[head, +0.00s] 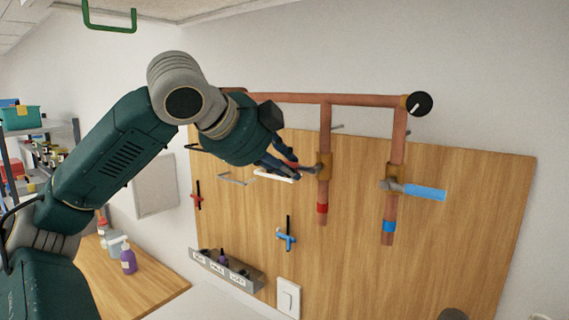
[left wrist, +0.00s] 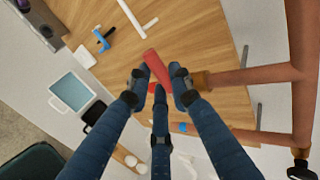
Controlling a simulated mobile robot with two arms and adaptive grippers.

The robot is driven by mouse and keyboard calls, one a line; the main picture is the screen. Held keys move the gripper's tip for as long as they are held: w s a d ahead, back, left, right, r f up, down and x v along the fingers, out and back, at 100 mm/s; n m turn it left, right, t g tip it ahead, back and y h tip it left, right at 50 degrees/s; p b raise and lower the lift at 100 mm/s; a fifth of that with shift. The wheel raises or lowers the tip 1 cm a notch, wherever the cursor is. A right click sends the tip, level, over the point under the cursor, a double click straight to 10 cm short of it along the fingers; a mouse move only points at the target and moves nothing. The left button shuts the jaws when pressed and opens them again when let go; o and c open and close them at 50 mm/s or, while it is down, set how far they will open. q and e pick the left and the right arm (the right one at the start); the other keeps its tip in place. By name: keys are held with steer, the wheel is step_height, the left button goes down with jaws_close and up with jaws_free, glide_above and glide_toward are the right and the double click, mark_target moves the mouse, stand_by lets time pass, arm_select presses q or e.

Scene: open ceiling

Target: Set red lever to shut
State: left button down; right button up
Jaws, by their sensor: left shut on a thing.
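The red lever (left wrist: 157,67) shows between the fingers of my left gripper (left wrist: 160,88) in the left wrist view. My left gripper is shut on it; in the head view the gripper (head: 284,168) covers most of the lever. The lever sits at a brass valve (head: 324,166) on the left copper drop pipe, which has a red band (head: 322,208) below. In the head view the lever reaches out to the left of the pipe, across it. My right gripper is not in view.
A blue lever (head: 425,192) points right from the right drop pipe. A top copper pipe (head: 350,99) joins both drops in front of the wooden board (head: 455,235). A white bar (head: 277,176) and a blue hook-like fitting (head: 286,238) are nearby. A bottle tray (head: 228,268) is lower left.

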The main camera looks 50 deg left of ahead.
arm_select(q)
steer(key=c, duration=1.5)
jaws_free()
steer(key=shift+c, duration=0.2)
steer(key=shift+s+r, duration=0.1)
steer(key=v, duration=1.1)
steer(key=shift+s+r, duration=0.15)
steer(key=shift+s, duration=0.2)
steer(key=shift+d, duration=0.1)
